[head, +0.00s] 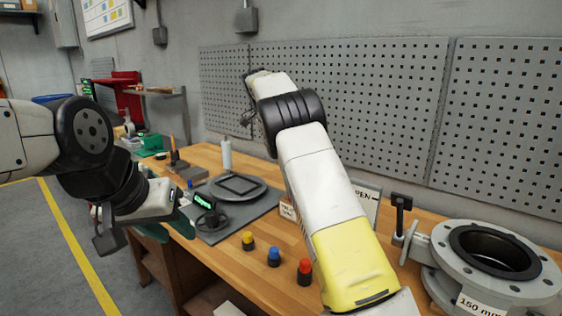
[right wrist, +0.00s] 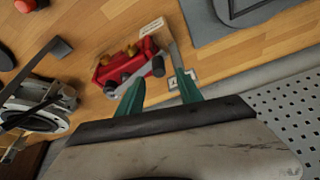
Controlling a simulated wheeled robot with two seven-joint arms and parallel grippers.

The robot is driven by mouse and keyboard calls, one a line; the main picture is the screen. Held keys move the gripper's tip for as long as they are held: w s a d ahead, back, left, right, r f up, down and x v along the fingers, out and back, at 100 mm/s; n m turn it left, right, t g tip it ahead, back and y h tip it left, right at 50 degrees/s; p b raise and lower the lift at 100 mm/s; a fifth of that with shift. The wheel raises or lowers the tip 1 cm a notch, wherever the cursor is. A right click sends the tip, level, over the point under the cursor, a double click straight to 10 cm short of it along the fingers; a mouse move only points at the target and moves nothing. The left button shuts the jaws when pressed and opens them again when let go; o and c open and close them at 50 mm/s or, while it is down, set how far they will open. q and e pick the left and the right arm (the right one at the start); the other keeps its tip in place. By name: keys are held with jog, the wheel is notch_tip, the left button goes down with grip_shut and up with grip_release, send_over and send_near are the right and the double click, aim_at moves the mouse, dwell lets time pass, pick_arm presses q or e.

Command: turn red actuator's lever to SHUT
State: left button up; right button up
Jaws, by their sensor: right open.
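The red actuator (right wrist: 128,66) shows in the right wrist view, on the wooden bench, with dark round fittings and a brass-coloured part on top. A grey bar, seemingly its lever (right wrist: 172,50), runs along its right side towards my right gripper. My right gripper (right wrist: 158,82) is open, its two green fingers pointing at the actuator's near side; I cannot tell whether they touch it. In the head view the actuator and right gripper are hidden behind my right arm. My left gripper (head: 150,225) hangs by the bench's left end; its fingers are unclear.
A grey flanged valve (head: 495,255) labelled 150 mm stands at the bench's right. Yellow (head: 248,240), blue (head: 273,256) and red (head: 304,272) knobs stand near the front edge. A grey mat (head: 232,222) holds a round plate. A pegboard (head: 400,110) backs the bench.

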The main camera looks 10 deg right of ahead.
jog(key=v, duration=0.2)
jog(key=shift+a+r, duration=0.1)
jog(key=shift+r, duration=0.2)
jog(key=shift+c, duration=0.2)
jog(key=shift+s+r+n, duration=0.1)
jog(key=shift+r+n, duration=0.05)
jog(key=shift+n, duration=0.15)
jog(key=c, duration=0.7)
jog(key=s+n, duration=0.1)
jog(key=n, duration=0.1)
jog(key=s+r+n+t, duration=0.1)
jog(key=n, duration=0.2)
jog(key=s+r+n+t, duration=0.1)
jog(key=n, duration=0.1)
jog(key=shift+s+d+r+n+y, duration=0.1)
jog(key=shift+d+n+y, duration=0.2)
jog(key=shift+d+n, duration=0.1)
grip_shut()
jog(key=s+a+n+t+y, duration=0.2)
jog(key=s+a+n+t, duration=0.1)
jog(key=s+n, duration=0.55)
jog(key=w+d+f+n, duration=0.2)
jog(key=w+d+f, duration=0.1)
jog(key=w+f, duration=0.6)
jog(key=shift+w+n, duration=0.35)
jog(key=shift+w, duration=0.1)
